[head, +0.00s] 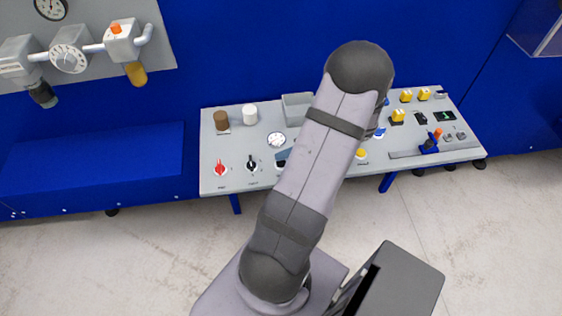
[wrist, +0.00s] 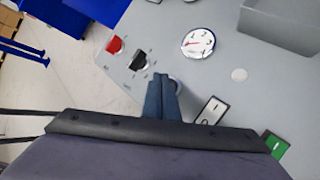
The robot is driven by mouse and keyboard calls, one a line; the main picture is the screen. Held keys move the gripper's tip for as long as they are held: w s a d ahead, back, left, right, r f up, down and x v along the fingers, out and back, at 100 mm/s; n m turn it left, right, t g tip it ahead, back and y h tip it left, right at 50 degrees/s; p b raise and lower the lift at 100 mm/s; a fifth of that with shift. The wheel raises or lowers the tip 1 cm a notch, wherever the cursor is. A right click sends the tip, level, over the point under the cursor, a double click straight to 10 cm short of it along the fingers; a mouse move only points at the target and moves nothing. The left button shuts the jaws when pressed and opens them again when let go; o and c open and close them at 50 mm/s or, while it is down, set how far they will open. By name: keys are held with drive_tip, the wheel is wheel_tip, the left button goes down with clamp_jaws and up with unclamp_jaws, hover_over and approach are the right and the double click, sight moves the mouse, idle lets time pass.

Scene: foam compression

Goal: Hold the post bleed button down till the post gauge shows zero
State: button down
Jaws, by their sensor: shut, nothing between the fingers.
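A round white gauge (wrist: 198,43) lies on the grey panel in the wrist view, with a red needle pointing left and slightly down. Its scale is too small to read. The gauge also shows in the head view (head: 276,139). My gripper (wrist: 160,78) has its blue fingers shut and empty, over the panel below and left of the gauge. A small round grey part (wrist: 176,83) shows just right of the fingers, partly hidden. I cannot tell whether it is the bleed button or whether the fingers touch it.
A red knob (wrist: 114,44) and a black knob (wrist: 138,60) are left of the fingers. A rocker switch (wrist: 212,110) and a green switch (wrist: 276,146) are to the right. A grey open box (wrist: 278,28) stands beyond the gauge.

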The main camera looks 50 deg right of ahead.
drive_tip(key=shift+f, duration=0.9)
idle(2.4)
drive_tip(key=shift+r, duration=0.2)
idle(0.4)
drive_tip(key=shift+r+p, duration=0.7)
drive_tip(key=shift+p, duration=0.05)
drive_tip(key=shift+r, duration=0.1)
wheel_tip(320, 180, up, 5)
drive_tip(key=p, duration=0.5)
idle(0.5)
